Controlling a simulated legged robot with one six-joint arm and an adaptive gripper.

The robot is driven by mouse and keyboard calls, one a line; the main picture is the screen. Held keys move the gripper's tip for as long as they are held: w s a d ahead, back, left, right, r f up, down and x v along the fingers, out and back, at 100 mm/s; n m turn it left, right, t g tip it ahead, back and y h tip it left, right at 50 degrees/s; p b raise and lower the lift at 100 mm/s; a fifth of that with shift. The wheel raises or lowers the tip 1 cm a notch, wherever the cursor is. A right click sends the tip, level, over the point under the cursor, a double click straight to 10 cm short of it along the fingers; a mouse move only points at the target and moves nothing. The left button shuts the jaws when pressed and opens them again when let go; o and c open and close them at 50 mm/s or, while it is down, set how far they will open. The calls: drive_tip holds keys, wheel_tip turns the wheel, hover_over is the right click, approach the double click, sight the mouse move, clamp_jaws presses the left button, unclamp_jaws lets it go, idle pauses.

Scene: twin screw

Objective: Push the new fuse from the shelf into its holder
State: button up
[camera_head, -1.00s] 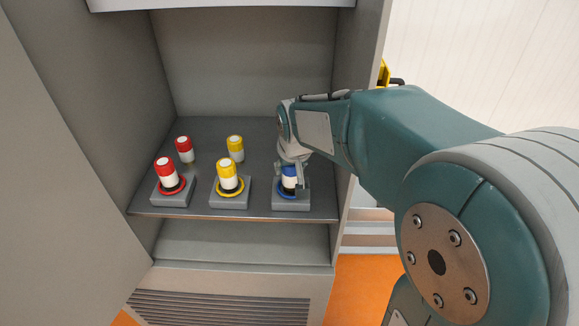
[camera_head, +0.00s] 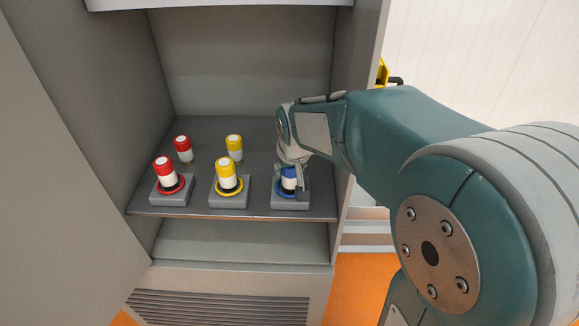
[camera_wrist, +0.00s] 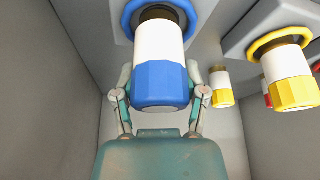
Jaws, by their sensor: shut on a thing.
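The blue-capped fuse (camera_head: 288,177) with a white body stands in line with its holder (camera_head: 290,203), a grey block with a blue ring at the shelf's right front. My gripper (camera_head: 292,167) reaches down from above and is shut on this fuse. In the wrist view, the blue fuse (camera_wrist: 160,85) sits between the two fingers of my gripper (camera_wrist: 159,76). Its dark end points into the blue ring of the holder (camera_wrist: 190,13). A dark band shows between the white body and the ring. The exact insertion depth is hidden.
A yellow fuse (camera_head: 225,172) and a red fuse (camera_head: 165,172) stand in holders to the left. A second yellow fuse (camera_head: 235,147) and a second red fuse (camera_head: 183,148) stand behind on the shelf (camera_head: 206,137). Cabinet walls close in at both sides.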

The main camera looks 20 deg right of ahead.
drive_tip(key=shift+f, duration=0.1)
drive_tip(key=o, duration=1.1)
drive_tip(key=shift+o, duration=0.2)
drive_tip(key=v, duration=1.2)
drive_tip(key=s+f, duration=0.2)
drive_tip(key=s, duration=0.6)
drive_tip(key=s+f+t, duration=0.1)
drive_tip(key=s+f, duration=0.1)
drive_tip(key=s, duration=0.7)
drive_tip(key=shift+f+n, duration=0.25)
drive_tip(key=shift+n, duration=0.05)
